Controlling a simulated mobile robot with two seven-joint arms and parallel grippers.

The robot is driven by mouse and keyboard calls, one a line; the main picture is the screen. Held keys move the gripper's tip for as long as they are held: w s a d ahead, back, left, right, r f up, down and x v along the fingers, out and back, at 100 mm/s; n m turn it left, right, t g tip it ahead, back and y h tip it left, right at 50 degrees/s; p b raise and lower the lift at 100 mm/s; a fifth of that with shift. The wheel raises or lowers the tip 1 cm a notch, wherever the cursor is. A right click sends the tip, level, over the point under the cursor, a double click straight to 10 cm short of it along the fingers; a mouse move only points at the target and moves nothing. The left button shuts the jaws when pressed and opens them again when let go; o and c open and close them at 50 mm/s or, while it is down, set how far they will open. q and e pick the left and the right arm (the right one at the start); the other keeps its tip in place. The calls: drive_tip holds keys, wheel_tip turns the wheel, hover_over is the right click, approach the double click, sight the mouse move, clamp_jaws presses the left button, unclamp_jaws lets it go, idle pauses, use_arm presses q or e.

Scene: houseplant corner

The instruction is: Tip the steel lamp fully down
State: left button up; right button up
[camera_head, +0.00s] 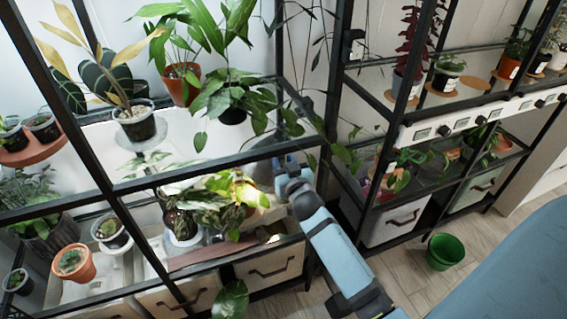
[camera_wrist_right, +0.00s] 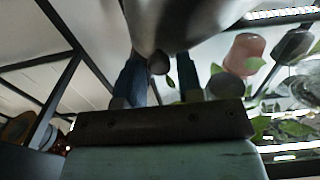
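The steel lamp (camera_wrist_right: 190,18) shows in the right wrist view as a smooth, shiny grey rounded body across the top, very close to the camera. In the head view I cannot make out its shape clearly; a bright yellow glow lies on the leaves left of my gripper. My right gripper (camera_head: 288,165) reaches into the shelf from below. In the wrist view its two blue fingers (camera_wrist_right: 158,85) stand apart, with a small dark rounded knob seen between them. The lamp hides the fingertips, so contact is unclear. My left gripper is in neither view.
A black-framed shelf (camera_head: 103,180) with several potted plants surrounds the gripper. A lit leafy plant (camera_head: 222,187) is close on its left, and hanging leaves are on its right. Drawers (camera_head: 270,266) lie below. A green pot (camera_head: 445,251) stands on the floor.

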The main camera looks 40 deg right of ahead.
clamp_jaws()
use_arm(q)
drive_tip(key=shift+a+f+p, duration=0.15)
drive_tip(key=shift+p, duration=0.4)
use_arm(e)
drive_tip(key=d+n, duration=0.1)
drive_tip(key=d+f+n, duration=0.1)
drive_tip(key=n, duration=0.1)
drive_tip(key=shift+s, duration=0.2)
drive_tip(key=shift+o, duration=1.3)
unclamp_jaws()
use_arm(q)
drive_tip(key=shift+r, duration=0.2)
use_arm(e)
drive_tip(key=shift+o, duration=0.4)
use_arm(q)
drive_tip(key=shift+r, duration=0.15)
use_arm(e)
drive_tip(key=shift+s, duration=0.1)
